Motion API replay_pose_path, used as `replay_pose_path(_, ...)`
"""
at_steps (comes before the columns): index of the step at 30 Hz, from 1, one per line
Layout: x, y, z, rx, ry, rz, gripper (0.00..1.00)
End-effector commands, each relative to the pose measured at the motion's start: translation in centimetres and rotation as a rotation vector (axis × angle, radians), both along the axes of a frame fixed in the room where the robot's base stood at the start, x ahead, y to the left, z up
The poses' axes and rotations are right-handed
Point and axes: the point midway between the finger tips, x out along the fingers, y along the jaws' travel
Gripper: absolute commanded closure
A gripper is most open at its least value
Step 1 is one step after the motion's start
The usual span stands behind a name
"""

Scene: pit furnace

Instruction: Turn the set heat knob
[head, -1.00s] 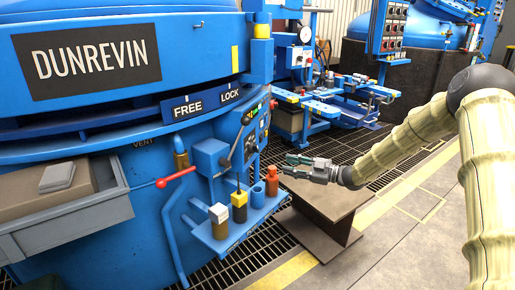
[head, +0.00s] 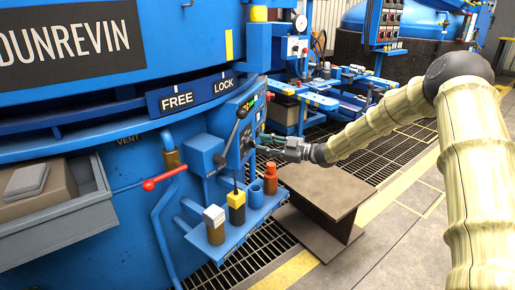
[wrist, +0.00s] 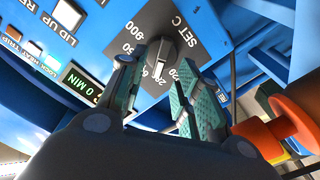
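The set heat knob (wrist: 160,57) is a grey knob with a white pointer line on a dark dial plate (wrist: 184,40) marked "SET C" and numbers in the wrist view. My gripper (wrist: 157,78) is open, its green-padded fingers pointing at the knob, one on each side of it in the picture. Whether the fingertips touch the knob I cannot tell. In the head view my gripper (head: 264,144) is at the face of the blue control panel (head: 238,123), where the knob is too small to make out.
A lever with a red ball (head: 149,185) sticks out left. A brown stand (head: 318,195) is right.

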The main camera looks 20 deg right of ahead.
Motion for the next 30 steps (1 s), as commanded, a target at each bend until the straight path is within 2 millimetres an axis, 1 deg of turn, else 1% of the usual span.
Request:
replay_pose_path(1, 0.4, 0.6, -0.3, 0.0, 0.0, 0.0, 0.67)
replay_pose_path(3, 0.9, 1.2, -0.2, 0.0, -0.002, 0.0, 0.67)
replay_pose_path(9, 1.8, 2.3, 0.0, 0.0, -0.001, -0.001, 0.67)
replay_pose_path(19, 1.9, 2.5, 0.1, 0.0, 0.0, -0.001, 0.67)
replay_pose_path(20, 1.9, 2.5, 0.1, 0.0, 0.0, -0.001, 0.71)
replay_pose_path(24, 1.9, 2.5, 0.1, 0.0, 0.0, -0.001, 0.96)
replay_pose_path(25, 1.9, 2.5, 0.1, 0.0, 0.0, -0.001, 1.0)
replay_pose_path(30, 1.9, 2.5, 0.0, 0.0, 0.0, -0.001, 1.0)
